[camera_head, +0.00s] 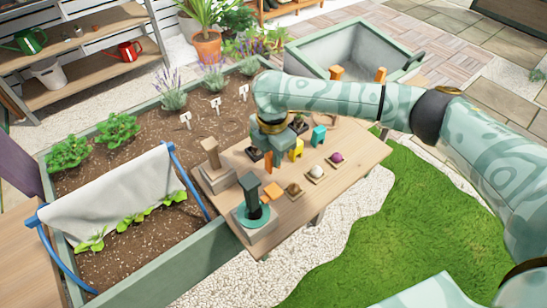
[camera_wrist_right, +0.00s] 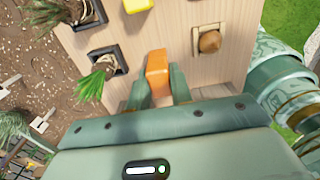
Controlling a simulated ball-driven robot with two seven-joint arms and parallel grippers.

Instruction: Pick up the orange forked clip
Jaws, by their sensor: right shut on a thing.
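The orange forked clip (camera_head: 268,162) hangs upright under my right gripper (camera_head: 270,149), over the wooden board between the planter bed and the lawn. In the right wrist view the clip (camera_wrist_right: 157,73) sits between the two green fingers of my right gripper (camera_wrist_right: 160,88), which is shut on it. Its fork shape is not clear from either view. I cannot tell whether its lower end touches the board. A second, flatter orange piece (camera_head: 271,191) lies on the board nearer the front. My left gripper is not in view.
The wooden board (camera_head: 325,185) holds a yellow piece (camera_head: 296,149), a teal piece (camera_head: 319,135), small tiles with round items, and potted plants. A dark green post (camera_head: 251,187) on a teal disc and a wooden post (camera_head: 211,153) stand left. A grey crate (camera_head: 325,55) is behind.

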